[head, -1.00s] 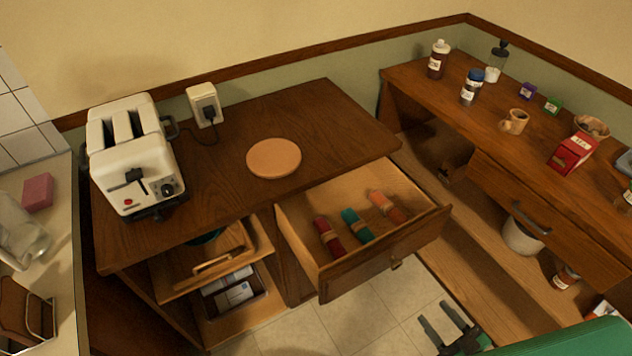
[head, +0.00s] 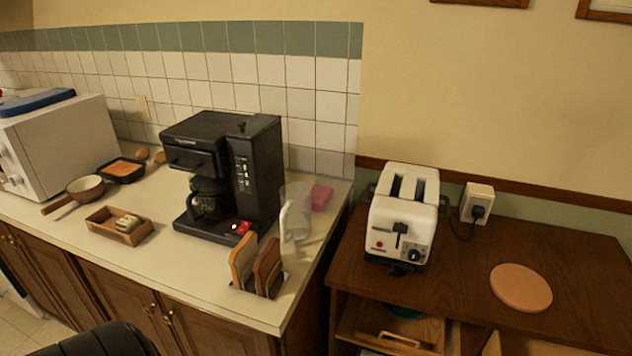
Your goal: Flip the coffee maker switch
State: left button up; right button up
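A black coffee maker (head: 222,165) stands on the white counter left of the toaster, with its glass carafe (head: 207,204) inside. A small red switch (head: 241,228) shows at the front right of its base; its position is too small to tell. A column of small light marks runs down its front panel. Neither of my grippers shows in the head view. A dark rounded shape, apparently part of my arm, is at the bottom left edge.
A rack with brown boards (head: 257,266) and a clear glass jar (head: 295,215) stand close to the coffee maker's right. A wooden tray (head: 112,234), a pan (head: 86,188) and a white microwave (head: 58,143) are to its left. The counter front before the coffee maker is mostly clear.

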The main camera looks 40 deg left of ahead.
aim_at(245, 226)
jog(key=k+u, duration=0.15)
jog(key=u, duration=0.35)
jog(key=k+j+u, duration=0.15)
jog(key=u, duration=1)
